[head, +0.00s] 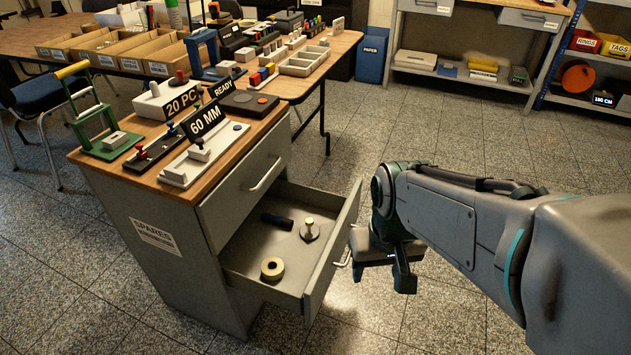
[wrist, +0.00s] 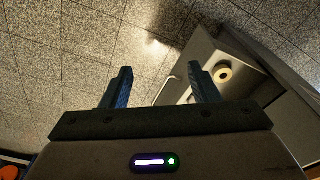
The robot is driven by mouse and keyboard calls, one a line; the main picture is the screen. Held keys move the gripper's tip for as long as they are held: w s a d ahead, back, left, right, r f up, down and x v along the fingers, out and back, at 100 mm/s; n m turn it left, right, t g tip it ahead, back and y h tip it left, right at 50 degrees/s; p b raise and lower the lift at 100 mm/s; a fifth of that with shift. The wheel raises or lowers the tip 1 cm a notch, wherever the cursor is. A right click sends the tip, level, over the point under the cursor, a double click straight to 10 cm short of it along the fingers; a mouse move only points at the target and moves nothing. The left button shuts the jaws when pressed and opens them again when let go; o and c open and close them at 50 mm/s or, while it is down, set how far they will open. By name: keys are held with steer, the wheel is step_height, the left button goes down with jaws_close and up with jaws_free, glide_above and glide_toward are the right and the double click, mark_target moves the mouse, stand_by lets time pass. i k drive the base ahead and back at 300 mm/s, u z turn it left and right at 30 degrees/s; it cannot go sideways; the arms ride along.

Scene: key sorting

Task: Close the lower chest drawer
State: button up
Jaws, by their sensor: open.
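The lower chest drawer (head: 315,272) is pulled out from the grey chest (head: 180,265) in the head view. Inside it lie a tape roll (head: 272,268), a metal knobbed piece (head: 309,230) and a dark blue-handled item (head: 277,221). The drawer's handle (head: 343,260) is on its front, facing right. My gripper (head: 402,272) is to the right of the drawer front, close to the handle; I cannot tell if they touch.
The upper drawer (head: 245,187) is shut. The chest's wooden top holds several fixtures and signs, including a 60 MM sign (head: 206,120). A table with trays (head: 302,62) stands behind. The tiled floor right of the drawer is clear around my arm.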

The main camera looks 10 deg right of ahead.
mark_target(310, 267)
steer(key=u, duration=0.1)
steer(key=k, duration=0.4)
steer(key=u, duration=0.75)
steer(key=i, duration=0.7)
steer(key=z, duration=1.15)
